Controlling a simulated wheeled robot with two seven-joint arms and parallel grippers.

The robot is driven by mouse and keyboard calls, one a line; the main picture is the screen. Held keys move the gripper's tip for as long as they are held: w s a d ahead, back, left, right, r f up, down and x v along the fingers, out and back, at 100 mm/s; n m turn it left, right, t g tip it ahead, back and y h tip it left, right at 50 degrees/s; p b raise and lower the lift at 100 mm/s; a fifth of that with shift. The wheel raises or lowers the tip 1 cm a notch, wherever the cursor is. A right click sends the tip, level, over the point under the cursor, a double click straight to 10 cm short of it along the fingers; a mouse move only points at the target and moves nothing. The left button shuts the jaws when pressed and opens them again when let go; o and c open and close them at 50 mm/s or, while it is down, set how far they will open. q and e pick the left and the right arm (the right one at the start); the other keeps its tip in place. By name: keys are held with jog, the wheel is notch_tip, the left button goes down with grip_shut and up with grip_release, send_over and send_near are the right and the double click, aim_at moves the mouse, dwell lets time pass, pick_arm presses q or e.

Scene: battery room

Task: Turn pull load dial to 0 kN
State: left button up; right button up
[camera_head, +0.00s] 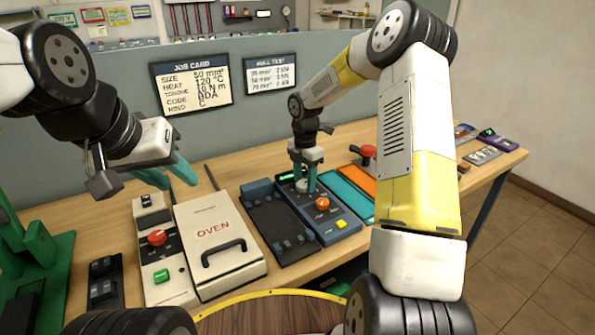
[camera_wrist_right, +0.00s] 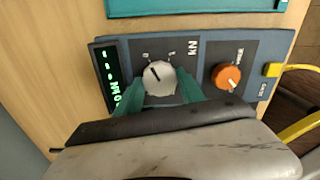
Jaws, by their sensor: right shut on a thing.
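The pull load dial (camera_wrist_right: 159,78) is a round silver-white knob with a dark pointer line, next to the "kN" label on a dark blue-grey control box (camera_head: 340,222). In the right wrist view its pointer tilts to the upper left. Small scale marks sit above it, too small to read surely. My right gripper (camera_wrist_right: 160,92) is shut on the dial, one teal finger on each side. In the head view the right gripper (camera_head: 305,183) reaches down onto the box and partly hides the dial. My left gripper (camera_head: 168,175) is open and empty, above the bench at the left.
A green-lit display (camera_wrist_right: 112,80) and an orange knob (camera_wrist_right: 227,77) are on the same box. A job card (camera_head: 192,82) and a pull test card (camera_head: 270,76) hang on the partition.

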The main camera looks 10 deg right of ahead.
aim_at(304, 183)
jog(key=shift+w+n, duration=0.1)
jog(key=shift+n, duration=0.5)
jog(key=o, duration=1.4)
jog(key=shift+c, duration=0.2)
jog(key=shift+r, duration=3.95)
jog(key=s+r+m+t, duration=0.2)
jog(key=s+r+m, duration=0.4)
jog(key=s+r, duration=0.25)
jog(key=s+r+m+t+y, duration=0.1)
jog(key=s+r+m, duration=0.3)
jog(key=s+m, duration=0.5)
jog(key=s+d+r+m+t+y, duration=0.1)
jog(key=s+r+m+t, duration=0.2)
jog(key=s+m, duration=0.7)
jog(key=s+r, duration=0.1)
jog(key=s, duration=0.1)
jog(key=shift+s+d, duration=0.3)
jog(key=shift+s, duration=0.1)
